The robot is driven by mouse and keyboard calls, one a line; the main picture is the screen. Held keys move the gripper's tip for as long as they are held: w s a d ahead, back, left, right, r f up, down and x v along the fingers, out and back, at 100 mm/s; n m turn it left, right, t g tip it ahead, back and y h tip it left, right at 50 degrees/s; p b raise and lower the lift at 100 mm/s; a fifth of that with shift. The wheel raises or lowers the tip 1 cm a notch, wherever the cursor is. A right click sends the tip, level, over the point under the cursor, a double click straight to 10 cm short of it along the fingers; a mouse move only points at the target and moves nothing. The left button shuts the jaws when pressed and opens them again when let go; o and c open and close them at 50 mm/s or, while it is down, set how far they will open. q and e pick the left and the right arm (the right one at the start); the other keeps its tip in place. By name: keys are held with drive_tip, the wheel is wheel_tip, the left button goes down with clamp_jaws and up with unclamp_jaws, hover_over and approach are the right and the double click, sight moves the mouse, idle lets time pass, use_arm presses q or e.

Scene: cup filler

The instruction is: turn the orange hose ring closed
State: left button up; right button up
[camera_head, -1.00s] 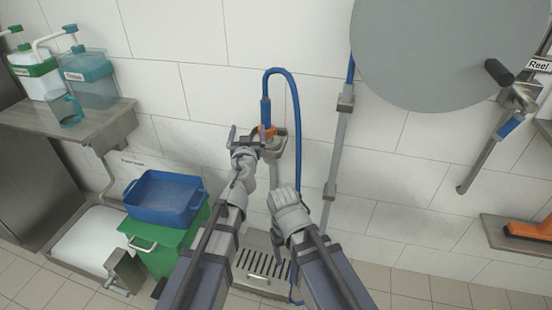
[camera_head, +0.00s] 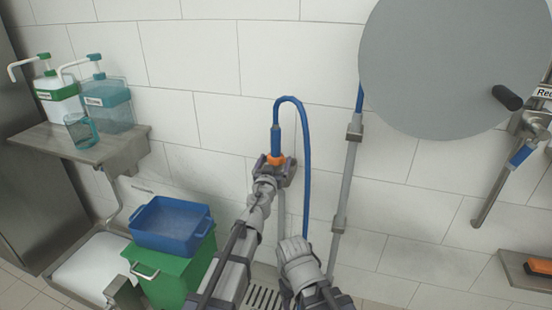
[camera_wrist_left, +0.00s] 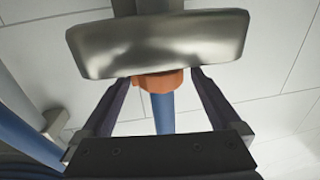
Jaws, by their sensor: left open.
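The orange hose ring (camera_head: 277,160) sits at the lower end of the upright blue hose grip, by the wall outlet. It also shows in the left wrist view (camera_wrist_left: 158,82), partly hidden behind a metal block (camera_wrist_left: 160,42). My left gripper (camera_head: 268,165) is at the ring; in the wrist view its open fingers (camera_wrist_left: 160,90) stand one on each side of the ring, with a visible gap on both sides. The blue hose (camera_head: 306,150) arches up and over to the right, then hangs down. My right arm's wrist (camera_head: 297,262) is low, right of the left arm; its fingers cannot be made out.
A grey reel disc (camera_head: 435,55) is on the wall at upper right, with a grey pipe (camera_head: 346,185) below. A blue tub (camera_head: 170,226) rests on a green bin (camera_head: 175,275) at lower left. A shelf (camera_head: 135,147) holds dispensers.

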use_arm(q)
drive_tip(key=w, duration=0.2)
drive_tip(key=shift+w+d, duration=0.25)
drive_tip(key=shift+w, duration=0.1)
drive_tip(key=c, duration=1.4)
drive_tip(key=shift+o, duration=0.2)
